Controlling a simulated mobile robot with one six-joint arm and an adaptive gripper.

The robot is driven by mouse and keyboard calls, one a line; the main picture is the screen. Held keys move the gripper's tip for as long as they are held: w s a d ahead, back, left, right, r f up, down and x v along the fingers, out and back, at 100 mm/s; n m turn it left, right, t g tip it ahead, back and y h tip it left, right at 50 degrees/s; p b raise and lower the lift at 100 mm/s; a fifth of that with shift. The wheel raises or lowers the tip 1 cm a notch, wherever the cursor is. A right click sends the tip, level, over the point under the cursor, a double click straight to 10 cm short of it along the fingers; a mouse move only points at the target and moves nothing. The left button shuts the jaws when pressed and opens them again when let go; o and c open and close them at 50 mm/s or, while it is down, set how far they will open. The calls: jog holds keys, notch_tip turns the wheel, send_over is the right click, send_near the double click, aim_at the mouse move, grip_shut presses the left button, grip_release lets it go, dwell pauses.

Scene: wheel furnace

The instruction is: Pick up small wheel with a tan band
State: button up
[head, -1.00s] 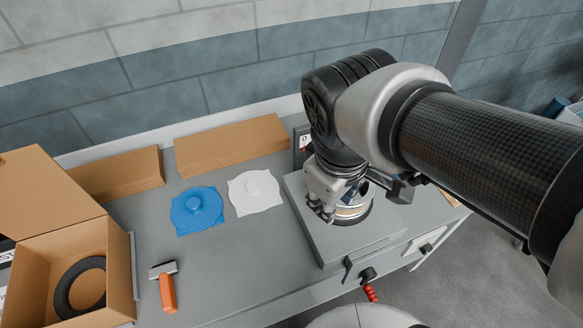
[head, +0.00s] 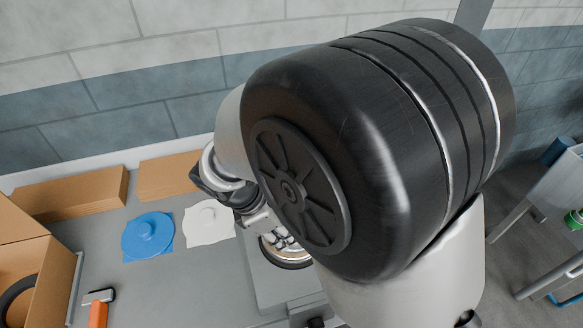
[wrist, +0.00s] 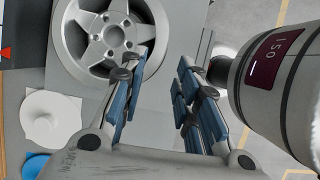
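A small wheel with a silver five-spoke face (wrist: 112,38) lies flat on a grey slab (wrist: 180,30), at the upper left of the wrist view. In the head view the wheel (head: 287,254) shows only in part below my arm, with a dark lower edge and a little tan. My gripper (wrist: 163,65) is open, with nothing between its blue-padded fingers. My own arm hides most of the gripper in the head view.
White (head: 208,222) and blue (head: 148,237) knobbed plates lie left of the slab. Cardboard boxes (head: 75,194) line the wall. An orange-handled hammer (head: 98,310) and an open carton with a dark ring stand at left. Another table (head: 560,190) stands at far right.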

aim_at(296, 254)
jog(key=b+x, duration=0.4)
jog(key=x, duration=0.6)
jog(key=shift+w+d+r, duration=0.15)
jog(key=shift+d, duration=0.05)
jog(key=shift+r, duration=0.1)
jog(key=shift+c, duration=0.5)
grip_shut()
